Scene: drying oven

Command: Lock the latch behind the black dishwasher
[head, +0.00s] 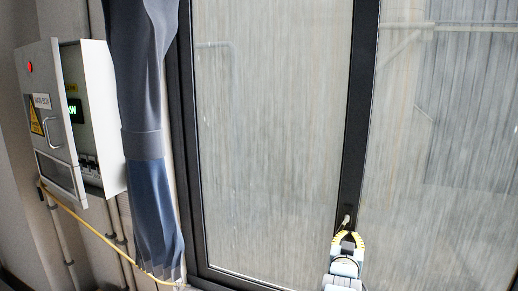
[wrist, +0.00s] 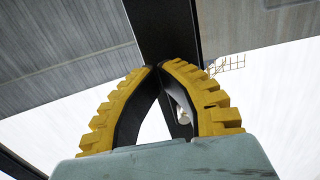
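The latch (head: 346,220) is a small pale handle low on the black upright of the window frame. In the wrist view the latch (wrist: 182,108) shows through the gap behind my fingers, close to the right finger. My gripper (head: 348,236) is just below the latch in the head view. In the wrist view the yellow-backed fingers of my gripper (wrist: 162,66) lean together with their tips almost meeting, in front of the black upright. I see no clear grip on the latch; contact cannot be told. No black dishwasher shows in either view.
Large window panes (head: 270,120) sit in a black frame (head: 357,110). A blue-grey curtain (head: 143,80) hangs on the left. Beside it is a grey electrical box (head: 98,110) with its door (head: 48,115) open. A yellow cable (head: 90,230) runs below the box.

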